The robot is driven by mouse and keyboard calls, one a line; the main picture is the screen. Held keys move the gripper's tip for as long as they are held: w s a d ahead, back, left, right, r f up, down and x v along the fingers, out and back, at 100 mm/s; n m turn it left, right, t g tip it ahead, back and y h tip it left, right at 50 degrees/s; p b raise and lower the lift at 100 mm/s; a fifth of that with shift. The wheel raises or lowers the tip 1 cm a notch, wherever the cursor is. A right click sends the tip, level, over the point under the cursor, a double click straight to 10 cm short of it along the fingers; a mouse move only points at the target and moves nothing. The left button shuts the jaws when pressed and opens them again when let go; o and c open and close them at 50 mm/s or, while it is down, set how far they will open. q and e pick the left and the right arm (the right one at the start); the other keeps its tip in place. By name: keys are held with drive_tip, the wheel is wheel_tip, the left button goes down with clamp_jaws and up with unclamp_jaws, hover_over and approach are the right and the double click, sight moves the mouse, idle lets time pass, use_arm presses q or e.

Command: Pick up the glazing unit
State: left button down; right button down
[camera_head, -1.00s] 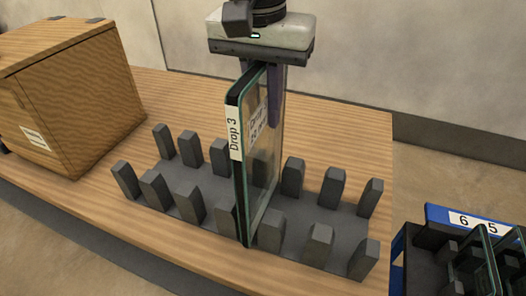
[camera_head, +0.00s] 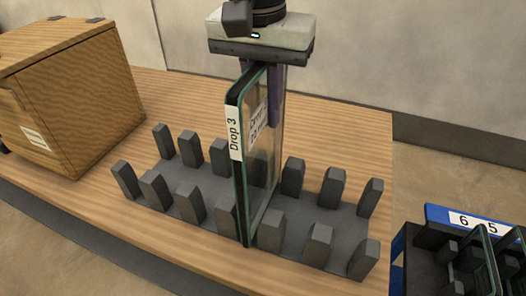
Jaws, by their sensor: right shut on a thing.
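The glazing unit (camera_head: 241,185) is a glass pane with a dark green-edged frame and a white "Drop 3" label. It stands upright among the grey pegs of a rack (camera_head: 185,208) on the wooden table. The other finger is mostly hidden behind the pane. The pane's lower edge is between the pegs; I cannot tell whether it touches the rack base. My left gripper is not in view.
A wooden box (camera_head: 75,105) stands at the left of the table (camera_head: 340,130). A blue and black rack (camera_head: 440,222) marked 6 and 5, with glass panes in it, is at the lower right, beyond the table edge. The table behind the peg rack is clear.

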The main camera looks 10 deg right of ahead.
drive_tip(key=shift+r, duration=0.1)
drive_tip(key=shift+w+r, duration=0.1)
drive_tip(key=shift+r, duration=0.05)
drive_tip(key=shift+r, duration=0.1)
drive_tip(key=shift+r, duration=0.25)
wheel_tip(320, 180, up, 17)
drive_tip(key=shift+f+p, duration=0.1)
drive_tip(key=shift+p, duration=1.1)
drive_tip(key=shift+r, duration=0.2)
